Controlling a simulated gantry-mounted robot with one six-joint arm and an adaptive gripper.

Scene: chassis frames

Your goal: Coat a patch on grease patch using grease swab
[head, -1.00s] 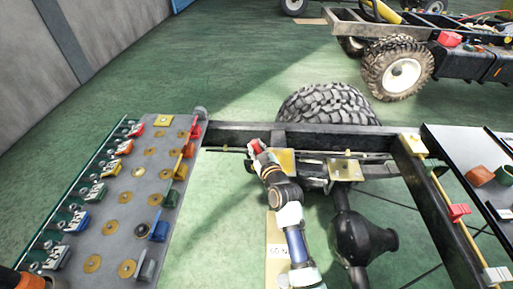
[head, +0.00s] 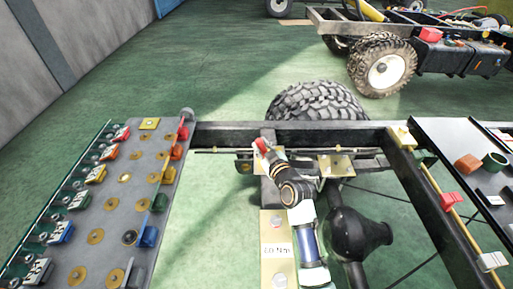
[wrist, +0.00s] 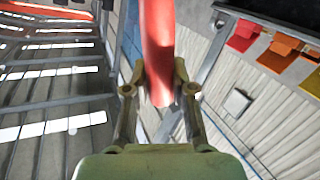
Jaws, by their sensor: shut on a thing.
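My gripper (wrist: 160,88) is shut on a long red-orange thing (wrist: 157,35), which looks like the grease swab. Its far end runs out of the top of the wrist view. In the head view my gripper (head: 265,150) is small, with the swab's red part (head: 261,144) at its tip. It is over the chassis frame's far cross rail, by the brass plates. One brass plate (head: 337,166) with a bolt lies to its right. Another brass plate (head: 244,155) is partly hidden behind my gripper. I cannot tell which surface is the grease patch, or whether the swab touches anything.
A grey rack (head: 105,215) with coloured clips and brass washers stands left. A dark tray (head: 470,175) with small parts is at the right. A tyre (head: 315,100) stands behind the frame; a black axle housing (head: 358,235) lies right of my arm.

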